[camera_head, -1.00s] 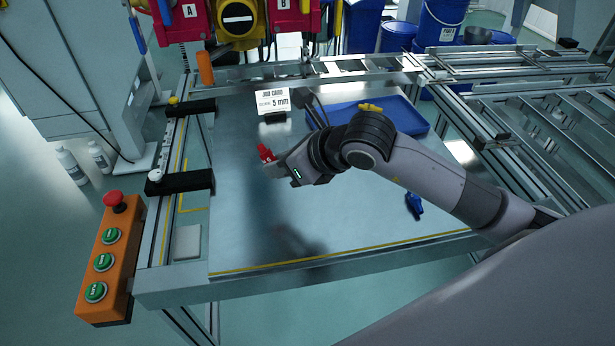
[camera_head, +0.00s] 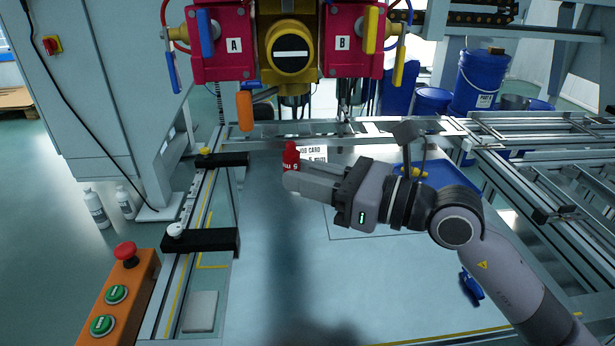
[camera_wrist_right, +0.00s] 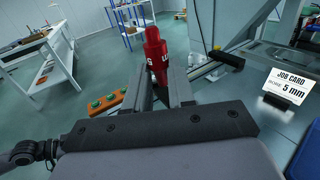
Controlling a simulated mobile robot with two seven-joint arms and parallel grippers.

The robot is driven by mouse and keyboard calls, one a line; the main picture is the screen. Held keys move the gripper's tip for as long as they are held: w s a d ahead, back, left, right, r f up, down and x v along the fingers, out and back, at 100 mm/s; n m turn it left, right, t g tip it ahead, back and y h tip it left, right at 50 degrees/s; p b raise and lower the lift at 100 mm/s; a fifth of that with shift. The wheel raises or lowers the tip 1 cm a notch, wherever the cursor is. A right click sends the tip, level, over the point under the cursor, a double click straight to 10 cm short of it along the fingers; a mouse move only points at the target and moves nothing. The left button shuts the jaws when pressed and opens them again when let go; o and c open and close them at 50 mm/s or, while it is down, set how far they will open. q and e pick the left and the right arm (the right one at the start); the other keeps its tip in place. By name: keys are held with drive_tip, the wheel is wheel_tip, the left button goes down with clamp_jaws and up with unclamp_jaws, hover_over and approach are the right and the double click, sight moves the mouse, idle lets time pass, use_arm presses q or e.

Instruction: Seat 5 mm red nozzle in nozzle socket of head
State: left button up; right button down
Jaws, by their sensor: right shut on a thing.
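The red nozzle (camera_head: 290,157) is upright in my right gripper (camera_head: 292,178), narrow end up, above the metal table. My right gripper is shut on it. The nozzle also shows in the right wrist view (camera_wrist_right: 155,52) between the two fingers, with part of its white marking visible. The head stands at the top of the head view: a yellow middle body (camera_head: 290,45) between red block A (camera_head: 222,45) and red block B (camera_head: 354,42). The nozzle is below and in front of it, apart from it. I cannot make out the socket. My left gripper is not in view.
The job card (camera_wrist_right: 289,86) reads 5 mm; my gripper partly covers it in the head view. A blue tray (camera_head: 462,178) and a blue part (camera_head: 471,287) are at the right. An orange button box (camera_head: 122,300) is front left. An orange handle (camera_head: 245,110) hangs below the head.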

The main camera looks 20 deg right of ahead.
sight(295, 145)
drive_tip(key=shift+r+p, duration=0.55)
drive_tip(key=shift+r, duration=0.1)
wheel_tip(295, 145, up, 2)
drive_tip(key=shift+r+p, duration=0.25)
drive_tip(key=shift+p, duration=0.95)
drive_tip(key=shift+r+p, duration=0.35)
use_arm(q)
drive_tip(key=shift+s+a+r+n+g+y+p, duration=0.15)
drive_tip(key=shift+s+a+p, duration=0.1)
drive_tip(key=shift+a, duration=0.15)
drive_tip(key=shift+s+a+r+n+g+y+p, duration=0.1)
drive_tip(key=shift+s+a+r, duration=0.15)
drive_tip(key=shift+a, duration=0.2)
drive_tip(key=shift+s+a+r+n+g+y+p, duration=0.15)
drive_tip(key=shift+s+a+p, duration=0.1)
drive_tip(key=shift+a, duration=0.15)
use_arm(e)
drive_tip(key=shift+r, duration=0.65)
use_arm(q)
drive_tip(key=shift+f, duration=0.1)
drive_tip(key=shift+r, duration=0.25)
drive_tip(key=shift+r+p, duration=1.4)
drive_tip(key=shift+p, duration=0.15)
use_arm(e)
drive_tip(key=shift+r, duration=1.45)
drive_tip(key=c, duration=0.9)
unclamp_jaws()
drive_tip(key=shift+f, duration=0.1)
